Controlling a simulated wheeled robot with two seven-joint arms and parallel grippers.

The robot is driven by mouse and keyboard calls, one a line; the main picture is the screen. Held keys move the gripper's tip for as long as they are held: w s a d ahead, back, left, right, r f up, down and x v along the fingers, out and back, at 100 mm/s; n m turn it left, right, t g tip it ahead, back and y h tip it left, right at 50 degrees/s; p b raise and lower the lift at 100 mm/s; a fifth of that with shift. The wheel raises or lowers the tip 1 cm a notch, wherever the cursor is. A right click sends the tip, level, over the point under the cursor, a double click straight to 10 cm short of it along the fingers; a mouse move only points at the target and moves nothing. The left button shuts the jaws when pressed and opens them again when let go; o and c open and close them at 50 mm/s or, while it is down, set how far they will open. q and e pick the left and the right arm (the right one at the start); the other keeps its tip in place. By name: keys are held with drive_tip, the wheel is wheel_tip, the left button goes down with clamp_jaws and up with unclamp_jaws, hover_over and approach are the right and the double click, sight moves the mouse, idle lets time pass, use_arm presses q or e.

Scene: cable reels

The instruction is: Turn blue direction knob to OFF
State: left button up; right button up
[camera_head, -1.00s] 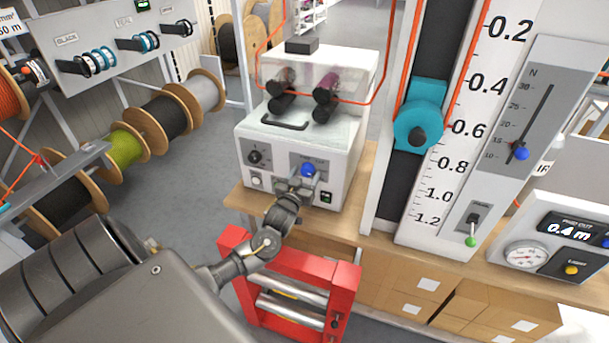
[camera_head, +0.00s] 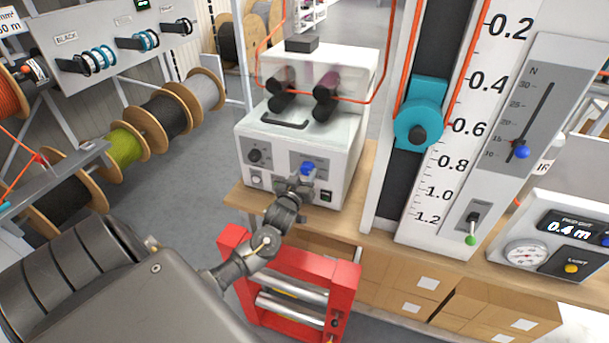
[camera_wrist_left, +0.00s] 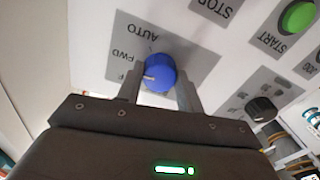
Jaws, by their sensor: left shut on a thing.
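The blue direction knob (camera_head: 307,168) is on the front panel of the white machine (camera_head: 300,145). In the left wrist view the blue knob (camera_wrist_left: 160,68) sits between the two fingers of my left gripper (camera_wrist_left: 160,92), which is shut on it. A white mark on the knob points left, towards the side with the upside-down FWD and AUTO labels. Another label below FWD is mostly hidden by a finger. In the head view my left gripper (camera_head: 297,186) reaches up to the panel from below. My right gripper is not in view.
A black knob (camera_wrist_left: 261,109) and a green START button (camera_wrist_left: 298,16) are on the same machine's panel. A red roller frame (camera_head: 345,290) stands below, close to my left arm. The tall scale panel (camera_head: 435,205) is to the right.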

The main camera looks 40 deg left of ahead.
use_arm(q)
drive_tip(key=n, duration=0.3)
drive_tip(key=shift+n, duration=1.9)
drive_tip(key=o, duration=1)
